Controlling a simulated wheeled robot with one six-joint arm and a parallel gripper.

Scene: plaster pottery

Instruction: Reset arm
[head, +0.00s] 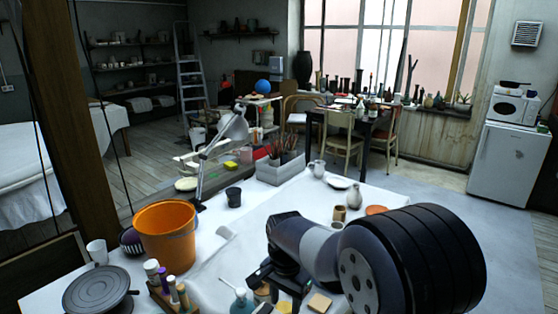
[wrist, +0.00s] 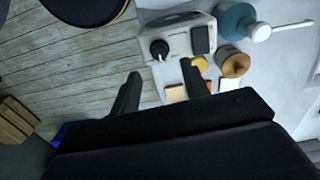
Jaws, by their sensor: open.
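My gripper (head: 276,284) hangs over the near edge of the white work table (head: 262,222) in the head view, with my arm reaching in from the right. In the wrist view my gripper (wrist: 161,70) shows two dark fingers spread apart with nothing between them. Past the fingertips is a pale box with a black knob (wrist: 159,50), standing at the table's edge. A teal pump bottle (wrist: 236,20) and a tan jar (wrist: 233,65) stand to its right. My arm hides part of the table's near right side in the head view.
An orange bucket (head: 166,238), a grey turntable (head: 97,290) and a rack of small bottles (head: 172,288) stand on the table's left. A lamp (head: 232,128) rises behind them. A small vase (head: 355,196) stands farther back.

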